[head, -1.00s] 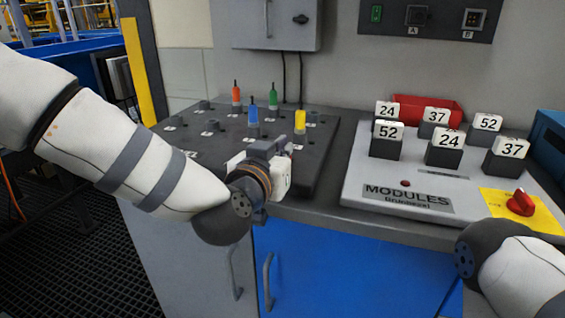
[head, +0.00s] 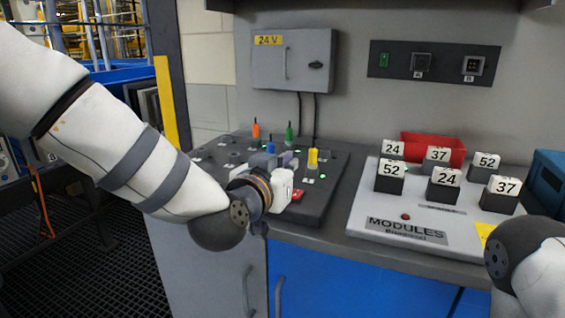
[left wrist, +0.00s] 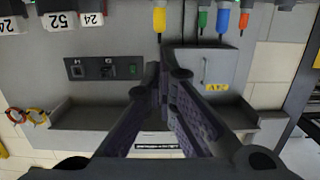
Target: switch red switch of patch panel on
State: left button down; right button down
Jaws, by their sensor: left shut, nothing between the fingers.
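The patch panel (head: 318,207) is a dark board on the counter with orange, green, blue and yellow plugs standing in it. Small green lights show near the plugs. The red switch (head: 297,194) sits near the panel's front right, just right of my left gripper and partly covered by it; its exact position cannot be told. My left gripper (head: 268,163) is shut and empty over the front of the panel. In the left wrist view its fingers (left wrist: 163,85) come together, with the yellow plug (left wrist: 159,19) beyond them. My right gripper is out of view; only my right arm shows.
A light modules board (head: 362,222) with numbered blocks stands to the right, with a red bin (head: 434,146) behind it. A 24 V cabinet (head: 291,60) and a dark switch plate (head: 433,63) are on the wall. My right arm covers the board's right front corner.

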pick_arm(q)
jog(key=shift+r+v, duration=0.2)
jog(key=shift+v, duration=0.75)
jog(key=shift+r+v, duration=0.25)
jog(key=shift+v, duration=0.65)
